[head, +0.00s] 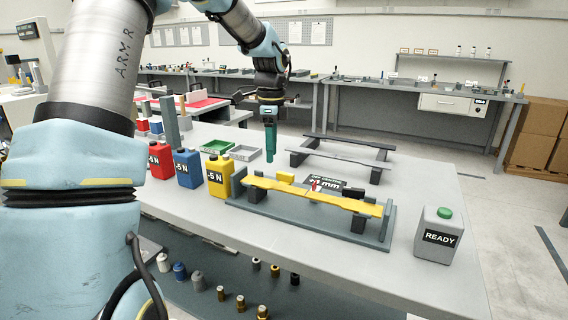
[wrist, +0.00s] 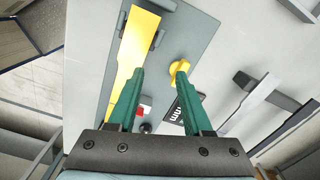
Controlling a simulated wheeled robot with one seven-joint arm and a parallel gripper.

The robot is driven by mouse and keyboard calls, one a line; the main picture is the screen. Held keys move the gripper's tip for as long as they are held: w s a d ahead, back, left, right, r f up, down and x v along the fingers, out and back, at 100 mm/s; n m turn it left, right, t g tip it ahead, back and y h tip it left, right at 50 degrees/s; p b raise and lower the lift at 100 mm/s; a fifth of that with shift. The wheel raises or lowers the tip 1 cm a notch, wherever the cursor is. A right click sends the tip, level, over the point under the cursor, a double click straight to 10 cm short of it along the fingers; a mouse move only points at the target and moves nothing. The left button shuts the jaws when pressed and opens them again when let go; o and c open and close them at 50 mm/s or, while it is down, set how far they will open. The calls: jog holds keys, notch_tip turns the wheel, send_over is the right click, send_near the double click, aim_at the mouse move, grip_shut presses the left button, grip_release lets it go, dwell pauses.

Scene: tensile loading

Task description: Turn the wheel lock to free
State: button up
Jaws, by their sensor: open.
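A small yellow knob (wrist: 178,70), which looks like the wheel lock, sits on the grey fixture plate (wrist: 190,25) in the wrist view. In the head view a small yellow piece (head: 285,177) behind the long bar appears to be the same knob. My gripper (wrist: 160,75) has green fingers spread apart with nothing between them. The right fingertip overlaps the knob's lower edge in the wrist view; I cannot tell whether they touch. In the head view my gripper (head: 270,158) points down above the fixture's back left. No free or locked marking is readable.
A long yellow bar (head: 330,198) lies across the fixture, beside a red-and-white piece (wrist: 145,110) and a black label plate (head: 325,184). Red, blue and yellow containers (head: 218,178) stand left. A grey READY box (head: 438,235) stands right. A dark frame (head: 345,153) lies behind.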

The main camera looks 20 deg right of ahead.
aim_at(285, 173)
jog(key=w+d+r+m, duration=0.2)
jog(key=w+d+m, duration=0.1)
jog(key=d+m, duration=0.15)
jog(key=shift+n, duration=0.45)
jog(key=f+p, duration=0.1)
jog(key=f, duration=0.4)
jog(key=f+p, duration=0.2)
jog(key=f, duration=0.3)
jog(key=shift+s+f, duration=0.2)
jog(key=shift+f, duration=0.05)
grip_shut()
